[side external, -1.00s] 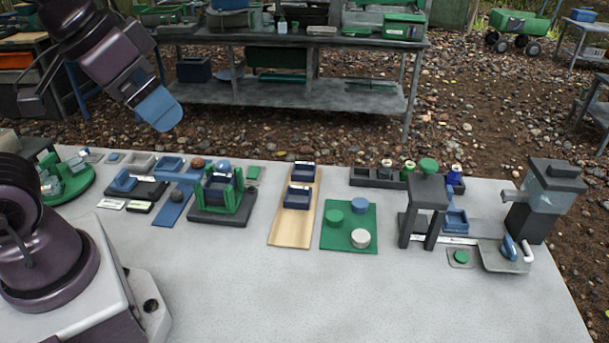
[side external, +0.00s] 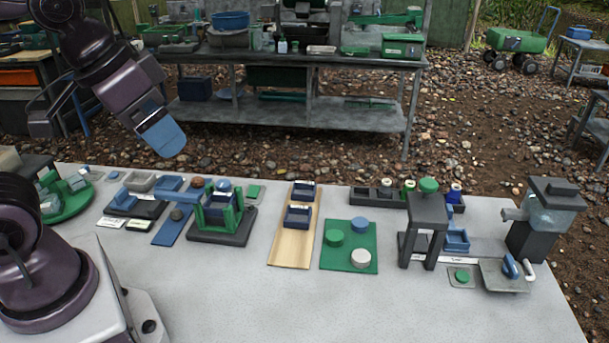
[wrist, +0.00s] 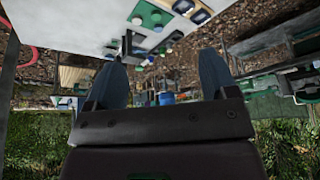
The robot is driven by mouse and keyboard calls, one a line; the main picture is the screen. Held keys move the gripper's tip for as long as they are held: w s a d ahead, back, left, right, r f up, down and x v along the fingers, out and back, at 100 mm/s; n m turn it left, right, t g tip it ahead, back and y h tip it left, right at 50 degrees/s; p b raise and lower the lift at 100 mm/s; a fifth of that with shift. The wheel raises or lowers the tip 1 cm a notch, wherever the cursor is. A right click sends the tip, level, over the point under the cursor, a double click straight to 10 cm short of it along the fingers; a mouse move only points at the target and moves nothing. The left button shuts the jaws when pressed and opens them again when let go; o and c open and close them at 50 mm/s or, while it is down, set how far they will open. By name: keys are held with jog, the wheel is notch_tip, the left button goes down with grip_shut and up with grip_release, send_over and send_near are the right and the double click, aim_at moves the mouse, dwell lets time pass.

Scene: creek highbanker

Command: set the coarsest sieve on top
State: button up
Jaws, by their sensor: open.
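My gripper (side external: 166,140) hangs in the air beyond the far edge of the table, above the gravel. In the wrist view its two blue fingers (wrist: 163,75) stand apart with nothing held between them. Two navy square trays (side external: 299,216) lie in a row on a pale wooden board (side external: 289,251). To their left, a green upright frame (side external: 236,216) on a dark base surrounds another dark blue tray. I cannot make out any mesh, so I cannot tell which piece is the coarsest sieve.
A green mat (side external: 349,267) bears green, blue and white round pieces. A dark stand (side external: 426,215) and a clear-bodied hopper machine (side external: 551,217) stand at the right. Blue trays and a green turntable (side external: 69,207) are at the left. The table's front middle is clear.

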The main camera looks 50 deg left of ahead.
jog(key=w+a+f+n+g, duration=0.1)
jog(key=w+a+f+g, duration=0.15)
jog(key=w, duration=0.55)
jog(key=w+a+f+n+g, duration=0.1)
jog(key=w+a+f+g, duration=0.1)
jog(key=w+f, duration=0.35)
jog(key=n, duration=0.7)
send_over(305, 185)
jog(key=s+d, duration=0.1)
jog(key=shift+f, duration=7.7)
jog(key=shift+s+d+f, duration=0.1)
jog(key=shift+f, duration=4.65)
jog(key=c, duration=0.7)
